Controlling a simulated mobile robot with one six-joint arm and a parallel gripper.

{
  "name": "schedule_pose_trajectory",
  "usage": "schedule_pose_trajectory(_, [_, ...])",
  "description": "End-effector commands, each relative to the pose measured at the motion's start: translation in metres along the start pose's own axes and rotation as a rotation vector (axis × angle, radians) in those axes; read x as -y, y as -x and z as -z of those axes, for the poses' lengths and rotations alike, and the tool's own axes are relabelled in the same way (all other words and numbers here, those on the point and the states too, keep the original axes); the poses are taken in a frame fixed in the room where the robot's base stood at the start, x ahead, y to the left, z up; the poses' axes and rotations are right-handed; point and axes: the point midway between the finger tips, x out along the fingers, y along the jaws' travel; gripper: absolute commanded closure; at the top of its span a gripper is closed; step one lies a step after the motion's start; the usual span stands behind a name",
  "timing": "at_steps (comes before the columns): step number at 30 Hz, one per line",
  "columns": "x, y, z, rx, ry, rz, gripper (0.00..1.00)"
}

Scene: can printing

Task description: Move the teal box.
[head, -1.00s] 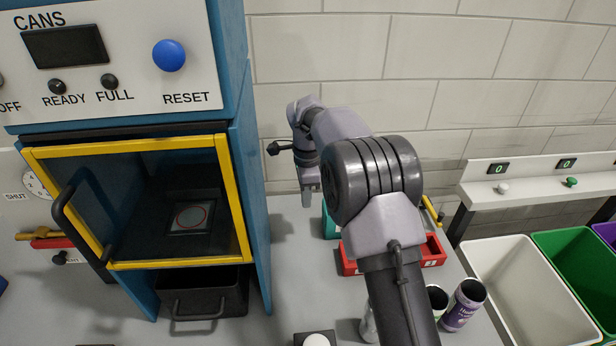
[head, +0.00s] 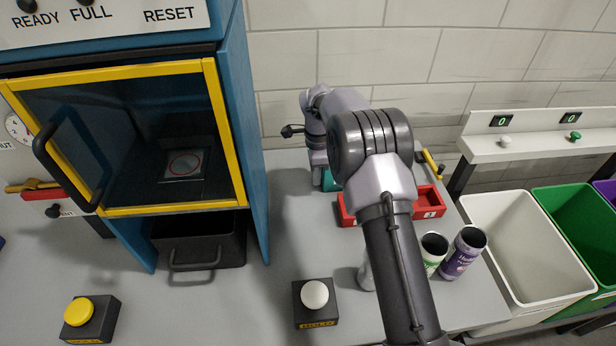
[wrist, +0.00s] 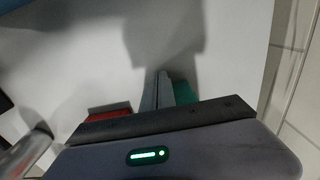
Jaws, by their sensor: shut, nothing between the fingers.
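A teal box (head: 330,182) is at the back of the table, mostly hidden behind my arm in the head view. In the wrist view a teal part (wrist: 184,93) shows just right of my fingers. My gripper (head: 317,182) points down at the left side of the teal box, close to it. Its fingers (wrist: 160,88) are together and hold nothing. I cannot tell whether they touch the box.
A red tray (head: 429,203) lies in front of the teal box. The blue machine (head: 240,130) rises at left; bins (head: 525,245) stand at right. Bare table lies left of my gripper.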

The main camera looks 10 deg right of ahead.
Motion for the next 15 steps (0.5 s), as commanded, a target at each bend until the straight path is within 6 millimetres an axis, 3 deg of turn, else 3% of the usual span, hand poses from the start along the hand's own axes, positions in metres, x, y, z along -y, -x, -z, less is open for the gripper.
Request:
schedule_pose_trajectory(11, [0.0, 0.001, 0.004, 0.0, 0.0, 0.0, 1.0])
schedule_pose_trajectory(15, [0.0, 0.002, 0.029, 0.0, -0.004, -0.001, 1.0])
